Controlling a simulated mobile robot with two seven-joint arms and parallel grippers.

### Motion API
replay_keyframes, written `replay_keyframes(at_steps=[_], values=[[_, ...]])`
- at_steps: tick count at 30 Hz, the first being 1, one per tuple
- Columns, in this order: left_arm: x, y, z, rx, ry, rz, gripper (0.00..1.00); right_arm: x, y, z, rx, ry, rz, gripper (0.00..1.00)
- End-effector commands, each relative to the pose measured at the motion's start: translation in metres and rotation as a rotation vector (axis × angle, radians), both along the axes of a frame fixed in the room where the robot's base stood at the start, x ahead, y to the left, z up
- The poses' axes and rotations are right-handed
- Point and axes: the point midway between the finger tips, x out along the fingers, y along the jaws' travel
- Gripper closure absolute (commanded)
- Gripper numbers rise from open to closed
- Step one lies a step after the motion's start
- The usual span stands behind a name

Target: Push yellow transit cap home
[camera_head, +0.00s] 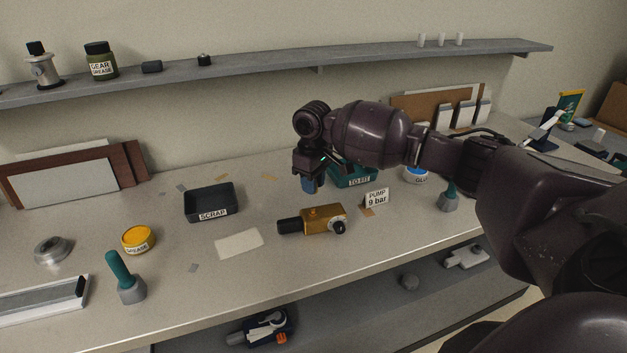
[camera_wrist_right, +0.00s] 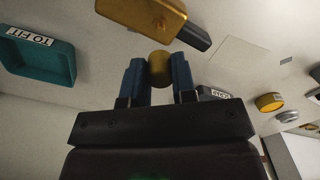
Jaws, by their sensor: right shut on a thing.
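My right gripper (camera_head: 309,185) is over the bench behind the brass-coloured pump (camera_head: 325,216), with its blue fingers pointing down. In the right wrist view the gripper (camera_wrist_right: 160,82) is shut on a small rounded yellow cap (camera_wrist_right: 160,67). The fingers hide the cap in the head view. The pump lies on the bench with a black cylinder at its left end and a round dial-like part at its right. In the right wrist view the pump (camera_wrist_right: 143,14) shows just beyond the cap, with a narrow gap between them in the picture. My left gripper is not in view.
A teal TO FIT tray (camera_head: 352,179) stands behind the pump, partly hidden by my right arm. A PUMP 9 bar sign (camera_head: 376,198) stands right of the pump. A black SCRAP tray (camera_head: 211,203) and a pale sheet (camera_head: 239,243) are to the left.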

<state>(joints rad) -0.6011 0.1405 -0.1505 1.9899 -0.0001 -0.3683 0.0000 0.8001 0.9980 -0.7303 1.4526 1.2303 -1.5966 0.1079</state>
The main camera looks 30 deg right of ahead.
Motion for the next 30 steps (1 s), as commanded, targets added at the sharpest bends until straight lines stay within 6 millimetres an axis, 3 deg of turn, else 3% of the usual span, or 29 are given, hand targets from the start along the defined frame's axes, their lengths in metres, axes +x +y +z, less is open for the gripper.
replay_keyframes(at_steps=[3,18,30], values=[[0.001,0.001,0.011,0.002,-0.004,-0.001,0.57,0.0,0.001,0.003,0.001,0.0,-0.002,0.99],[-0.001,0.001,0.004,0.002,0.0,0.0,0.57,0.0,0.0,-0.044,0.0,0.002,-0.002,0.99],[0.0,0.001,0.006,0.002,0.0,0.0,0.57,0.0,0.0,-0.044,0.001,0.0,-0.002,0.99]])
